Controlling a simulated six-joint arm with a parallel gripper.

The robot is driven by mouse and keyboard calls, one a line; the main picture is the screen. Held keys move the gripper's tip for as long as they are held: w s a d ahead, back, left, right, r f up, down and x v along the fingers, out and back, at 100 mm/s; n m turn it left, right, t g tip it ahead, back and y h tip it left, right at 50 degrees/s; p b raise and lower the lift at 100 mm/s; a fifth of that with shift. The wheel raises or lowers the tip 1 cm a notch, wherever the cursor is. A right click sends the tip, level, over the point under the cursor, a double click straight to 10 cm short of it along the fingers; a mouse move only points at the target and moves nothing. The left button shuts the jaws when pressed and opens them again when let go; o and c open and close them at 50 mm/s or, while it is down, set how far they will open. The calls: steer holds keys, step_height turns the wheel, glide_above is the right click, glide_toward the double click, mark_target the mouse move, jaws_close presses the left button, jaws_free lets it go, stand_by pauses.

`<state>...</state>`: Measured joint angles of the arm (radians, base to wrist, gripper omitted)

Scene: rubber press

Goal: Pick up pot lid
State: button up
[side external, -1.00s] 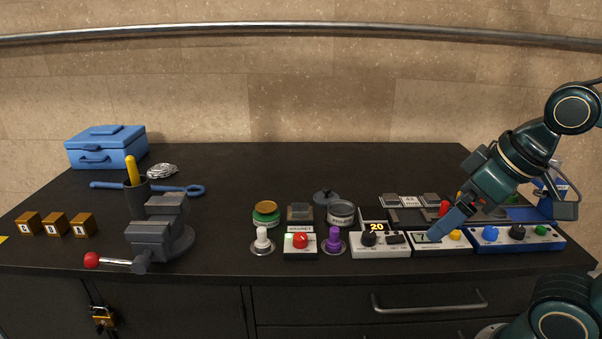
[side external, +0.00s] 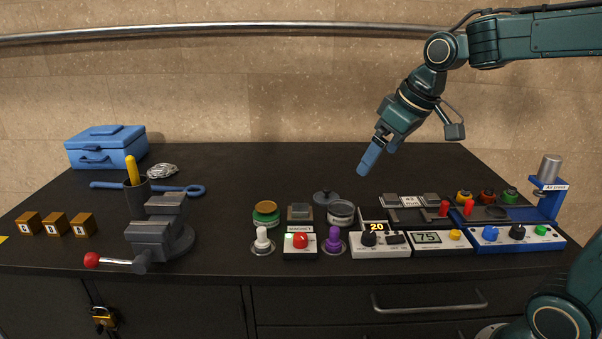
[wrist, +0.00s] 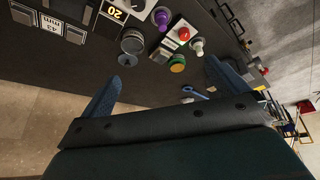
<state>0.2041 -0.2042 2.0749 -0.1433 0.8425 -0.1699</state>
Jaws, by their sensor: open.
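A dark grey round lid (side external: 325,197) with a small knob lies on the black table, just behind and left of a grey labelled pot (side external: 341,213). I take it to be the pot lid. In the wrist view the lid (wrist: 127,60) lies close beside the pot (wrist: 132,42). My gripper (side external: 378,160) is open and empty, in the air above the table, up and to the right of the lid in the side view. Its blue fingers (wrist: 160,85) are spread wide in the wrist view, with the lid in front of them, toward the left finger.
Switches and a red button box (side external: 300,243) line the front. Control panels (side external: 440,242) and a blue air press (side external: 549,190) stand right. A vise (side external: 163,240) is at left. The back middle is clear.

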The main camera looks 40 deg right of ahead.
steer(key=w+d+f, duration=0.6)
steer(key=w+d, duration=0.2)
steer(key=w, duration=0.1)
steer(key=w+d+f+n, duration=0.1)
steer(key=w+d+f, duration=0.4)
steer(key=w, duration=0.5)
steer(key=d, duration=0.2)
steer(key=shift+d+f+g+y, duration=0.3)
steer(key=shift+d+f+y, duration=0.05)
steer(key=shift+d+y, duration=0.05)
steer(key=shift+f, duration=0.1)
glide_above(327, 194)
steer(key=s+d, duration=0.1)
steer(key=s, duration=0.1)
steer(key=shift+f, duration=3.85)
steer(key=shift+x, duration=2.6)
steer(key=shift+s, duration=0.15)
steer(key=c, duration=1.1)
